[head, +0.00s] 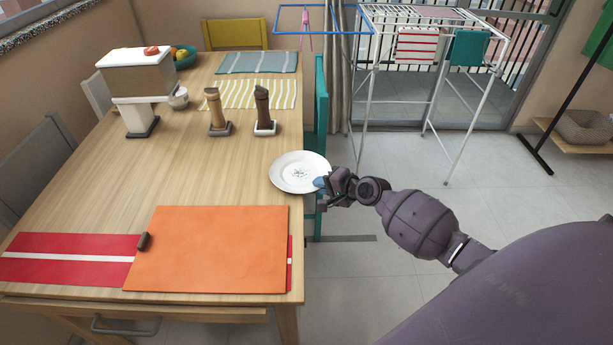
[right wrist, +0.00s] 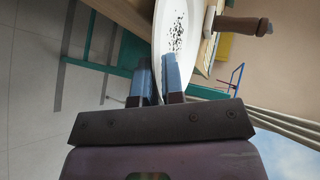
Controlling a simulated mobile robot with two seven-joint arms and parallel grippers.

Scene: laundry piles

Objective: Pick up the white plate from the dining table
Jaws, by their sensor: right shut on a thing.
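The white plate (head: 297,171) with a small dark pattern in its middle is at the right edge of the dining table (head: 120,190). In the head view, my right gripper (head: 322,183) is at the plate's right rim. In the right wrist view, the plate (right wrist: 175,35) reaches between the blue fingertips of the right gripper (right wrist: 158,75), which are shut on its rim. Whether the plate touches the table or is slightly above it, I cannot tell. My left gripper is not in view.
An orange board (head: 208,250) lies over a red placemat (head: 65,260) at the table's front. Two mills (head: 264,108) stand behind the plate. A teal chair (head: 320,105) stands along the table's right side.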

